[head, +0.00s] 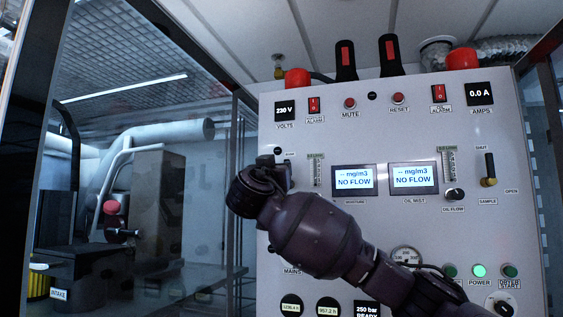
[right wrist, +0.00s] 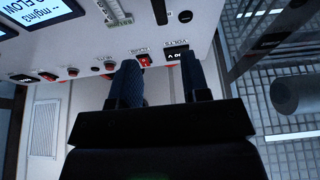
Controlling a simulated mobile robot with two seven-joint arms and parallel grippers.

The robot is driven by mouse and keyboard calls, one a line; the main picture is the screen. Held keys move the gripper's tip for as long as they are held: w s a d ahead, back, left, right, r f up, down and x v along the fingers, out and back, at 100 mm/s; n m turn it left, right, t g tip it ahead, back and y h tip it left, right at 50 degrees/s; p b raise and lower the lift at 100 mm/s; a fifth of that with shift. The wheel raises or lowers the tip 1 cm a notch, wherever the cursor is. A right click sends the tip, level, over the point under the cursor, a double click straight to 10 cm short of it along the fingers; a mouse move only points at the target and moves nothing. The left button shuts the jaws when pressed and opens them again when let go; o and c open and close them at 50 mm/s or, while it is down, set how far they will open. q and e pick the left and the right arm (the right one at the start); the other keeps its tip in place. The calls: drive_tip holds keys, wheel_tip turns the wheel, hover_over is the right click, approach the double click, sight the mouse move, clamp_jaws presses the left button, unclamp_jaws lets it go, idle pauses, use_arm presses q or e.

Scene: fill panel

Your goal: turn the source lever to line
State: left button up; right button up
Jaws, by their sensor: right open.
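The panel (head: 345,125) stands upright in front of me. My right gripper (head: 270,163) is in front of the panel's left part, below the volts display. In the right wrist view its two dark blue fingers (right wrist: 159,82) are apart, with nothing held between them. A dark upright bar, which looks like the source lever (right wrist: 160,11), shows at the top edge, beyond the fingertips and apart from them. Its lower end is cut off and its label cannot be read. In the head view my gripper covers that spot. My left gripper is not in view.
A flow gauge (head: 317,170) and two NO FLOW screens (head: 353,179) are right of my gripper. The sample lever (head: 490,168) points up at the far right. Red switches (head: 314,105) and buttons line the top. Left of the panel are a glass wall and pipes.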

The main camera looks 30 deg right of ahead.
drive_tip(key=p+x, duration=0.2)
drive_tip(key=x, duration=0.3)
drive_tip(key=p+x, duration=0.1)
drive_tip(key=x, duration=0.4)
drive_tip(key=shift+w+d+f+p, duration=0.15)
drive_tip(key=shift+w+p, duration=0.2)
drive_tip(key=shift+p, duration=0.05)
drive_tip(key=shift+w+d, duration=0.1)
drive_tip(key=shift+d, duration=0.05)
drive_tip(key=c, duration=0.6)
clamp_jaws()
